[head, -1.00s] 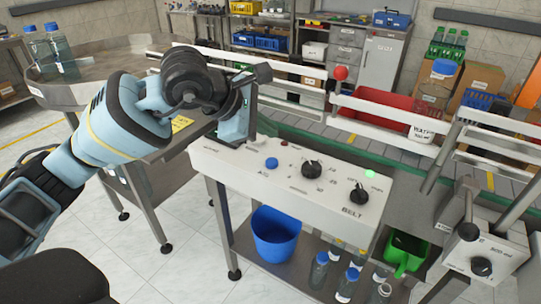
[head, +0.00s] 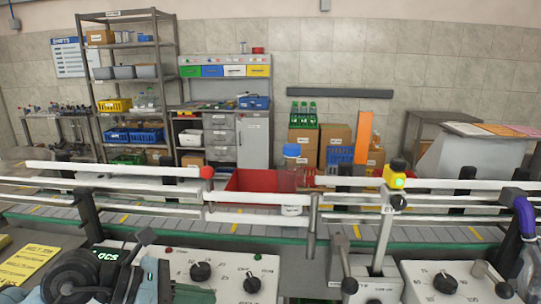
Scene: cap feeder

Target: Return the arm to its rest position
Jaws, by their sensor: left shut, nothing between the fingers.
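My left arm shows at the bottom left of the head view, with its dark wrist joint low in the corner. My left gripper (head: 138,262) is beside the left end of the white control panel (head: 225,270), in front of the conveyor. It is shut and holds nothing that I can see. The fingertips are small and partly lost among dark parts. My right gripper is not in view.
The conveyor (head: 240,229) with white guide rails (head: 110,171) crosses the view. A second panel (head: 470,283) is at the lower right. Shelves (head: 128,50) line the back wall.

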